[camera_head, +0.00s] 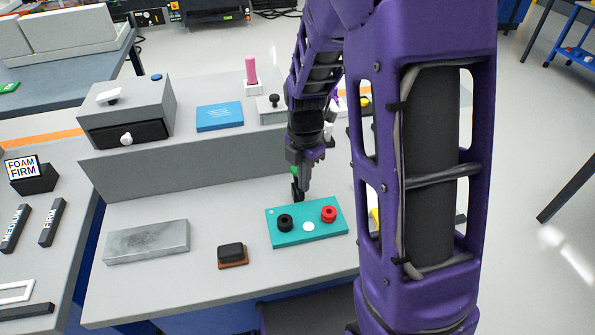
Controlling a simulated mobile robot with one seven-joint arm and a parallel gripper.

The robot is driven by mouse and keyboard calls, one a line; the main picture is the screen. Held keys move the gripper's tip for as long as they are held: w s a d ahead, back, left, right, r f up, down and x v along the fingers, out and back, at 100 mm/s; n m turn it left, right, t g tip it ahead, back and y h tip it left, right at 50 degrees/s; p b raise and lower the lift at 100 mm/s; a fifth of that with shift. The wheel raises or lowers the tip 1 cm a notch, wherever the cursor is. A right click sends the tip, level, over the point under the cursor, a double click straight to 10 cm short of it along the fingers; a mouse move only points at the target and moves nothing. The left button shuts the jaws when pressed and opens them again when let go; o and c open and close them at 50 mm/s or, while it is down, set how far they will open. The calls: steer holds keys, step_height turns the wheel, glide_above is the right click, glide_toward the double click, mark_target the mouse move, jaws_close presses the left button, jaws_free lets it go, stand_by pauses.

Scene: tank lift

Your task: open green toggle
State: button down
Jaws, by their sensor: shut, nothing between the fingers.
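My gripper (298,194) points down over the grey bench, just behind the teal box. It is shut and looks empty. A small green piece (294,171) shows at the left side of the gripper, mostly hidden by it. It may be the green toggle, but I cannot tell its shape or whether the gripper touches it. The teal box (309,236) carries a black knob (285,222), a red knob (328,213) and a white round button (308,227).
A grey block (147,241) and a small dark-topped block (231,254) lie left of the teal box. On the raised shelf are a drawer unit (126,110), a blue box (219,117) and a pink stick (251,72). My purple arm hides the bench's right side.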

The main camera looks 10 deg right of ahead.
steer(key=shift+w, duration=1.85)
steer(key=s, duration=0.7)
